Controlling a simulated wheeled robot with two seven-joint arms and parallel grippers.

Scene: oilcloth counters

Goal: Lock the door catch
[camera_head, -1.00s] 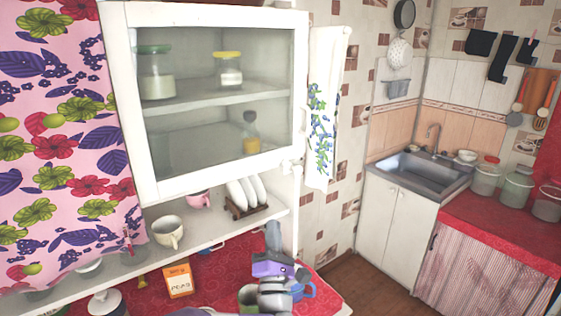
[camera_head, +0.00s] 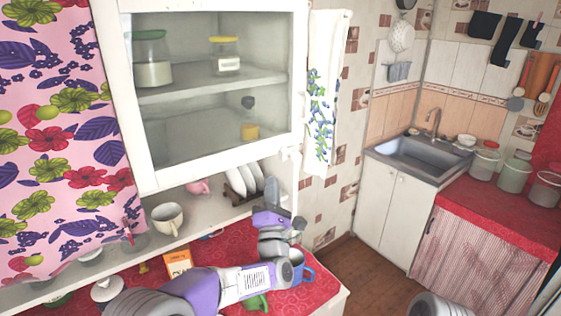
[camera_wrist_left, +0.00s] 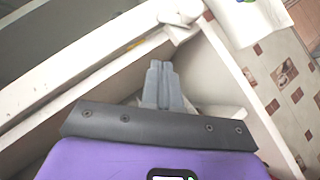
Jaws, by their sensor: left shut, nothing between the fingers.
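The white glass-fronted cabinet door (camera_head: 215,159) looks closed against its frame. The small white door catch (camera_head: 290,154) sits at the door's lower right corner; its exact turn is hard to tell. In the left wrist view the catch (camera_wrist_left: 178,20) is at the top, beyond the fingers, on the white door edge. My left gripper (camera_head: 272,190) is below the catch and apart from it, in front of the plate rack. Its grey fingers (camera_wrist_left: 158,66) are shut together, empty, and point up toward the catch. My right gripper is not in view.
White plates in a rack (camera_head: 243,185) and a cream cup (camera_head: 167,218) stand on the shelf under the cabinet. A white towel (camera_head: 325,95) hangs right of the door.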

